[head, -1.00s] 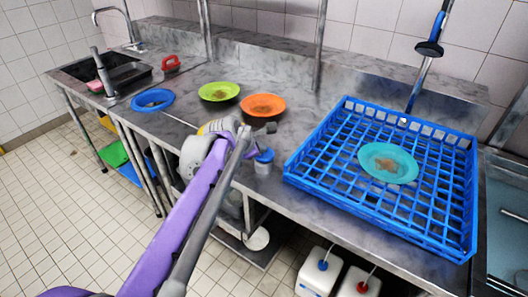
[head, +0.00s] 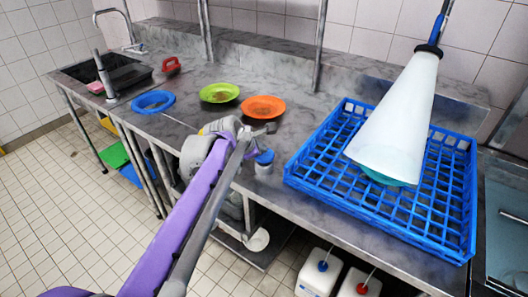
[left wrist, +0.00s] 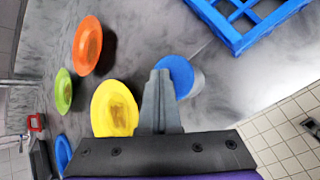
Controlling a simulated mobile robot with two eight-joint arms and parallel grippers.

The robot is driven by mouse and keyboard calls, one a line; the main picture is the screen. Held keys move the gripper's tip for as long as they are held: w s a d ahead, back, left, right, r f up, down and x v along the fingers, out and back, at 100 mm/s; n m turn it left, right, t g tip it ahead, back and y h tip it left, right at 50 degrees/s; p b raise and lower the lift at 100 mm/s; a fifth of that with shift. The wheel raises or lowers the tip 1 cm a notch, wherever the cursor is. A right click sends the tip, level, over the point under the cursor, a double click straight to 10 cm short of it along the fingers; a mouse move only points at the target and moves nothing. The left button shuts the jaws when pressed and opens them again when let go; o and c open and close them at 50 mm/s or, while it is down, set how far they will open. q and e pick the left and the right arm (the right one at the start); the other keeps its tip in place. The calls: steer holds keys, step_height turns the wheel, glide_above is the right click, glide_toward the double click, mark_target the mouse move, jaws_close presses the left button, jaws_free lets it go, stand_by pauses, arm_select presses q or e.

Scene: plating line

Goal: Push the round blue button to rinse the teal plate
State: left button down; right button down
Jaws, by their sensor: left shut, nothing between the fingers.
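The round blue button (head: 265,157) tops a grey cylinder at the counter's front edge. My left gripper (head: 268,129) is shut and empty, just above and behind the button in the head view. In the left wrist view the shut fingers (left wrist: 160,78) overlap the left edge of the button (left wrist: 180,74); I cannot tell if they touch it. The teal plate (head: 383,178) lies in the blue rack, mostly hidden by a white cone of spray (head: 398,110) coming down from the nozzle above. My right gripper is not in view.
The blue rack (head: 300,172) fills the counter's right part. Orange (head: 263,106), green (head: 220,93) and blue (head: 153,101) plates lie to the left. A yellow plate (left wrist: 115,108) sits close to my left gripper. A sink (head: 122,70) is at far left.

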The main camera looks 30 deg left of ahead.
arm_select(q)
steer(key=shift+r+p, duration=0.3)
steer(key=shift+r, duration=0.3)
steer(key=shift+r, duration=0.1)
step_height(320, 180, up, 5)
steer(key=p, duration=0.3)
steer(key=shift+p, duration=0.4)
